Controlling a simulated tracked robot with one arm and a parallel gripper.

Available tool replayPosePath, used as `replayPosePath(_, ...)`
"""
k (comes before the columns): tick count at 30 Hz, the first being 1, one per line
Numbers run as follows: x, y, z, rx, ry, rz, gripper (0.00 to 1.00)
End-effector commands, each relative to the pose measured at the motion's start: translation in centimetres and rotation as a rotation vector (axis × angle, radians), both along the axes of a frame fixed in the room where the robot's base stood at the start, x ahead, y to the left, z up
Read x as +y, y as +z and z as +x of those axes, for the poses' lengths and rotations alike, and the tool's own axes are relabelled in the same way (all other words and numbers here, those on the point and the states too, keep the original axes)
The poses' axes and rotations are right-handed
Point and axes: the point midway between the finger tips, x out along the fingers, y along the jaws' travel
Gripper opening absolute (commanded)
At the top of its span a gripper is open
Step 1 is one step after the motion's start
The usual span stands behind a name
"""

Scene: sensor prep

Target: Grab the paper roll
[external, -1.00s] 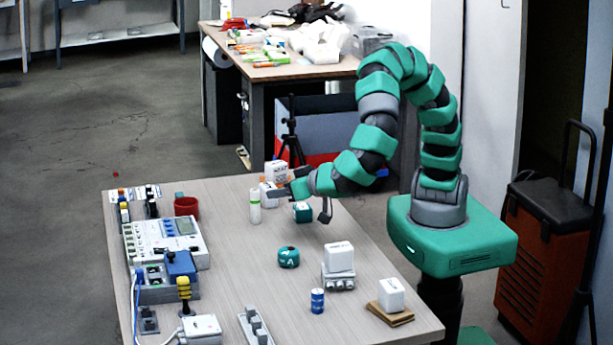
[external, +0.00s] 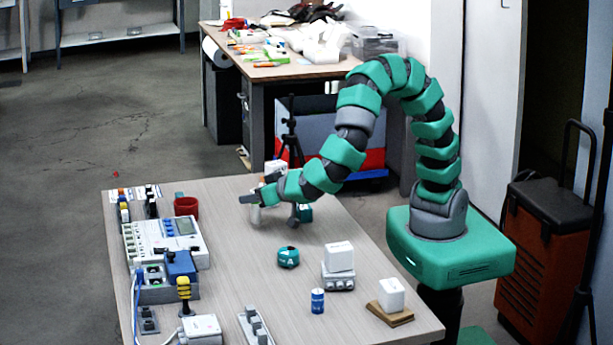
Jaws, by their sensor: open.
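I cannot tell whether the finger touches the cylinder. Nothing shows held in the gripper.
A red mug (external: 186,206) is to the left, a teal ring (external: 288,257) nearer. Instruments (external: 165,243) line the left edge. The middle of the table is mostly clear.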

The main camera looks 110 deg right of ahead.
Motion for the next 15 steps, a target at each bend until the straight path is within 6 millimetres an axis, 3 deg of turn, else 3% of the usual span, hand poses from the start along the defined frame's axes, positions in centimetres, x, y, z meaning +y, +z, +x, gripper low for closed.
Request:
replayPosePath(6,-1.8,-1.0,1.1,-0.002,-0.003,-0.003,0.48)
replayPosePath(15,-1.9,-1.0,1.3,-0.001,0.0,-0.001,0.48)
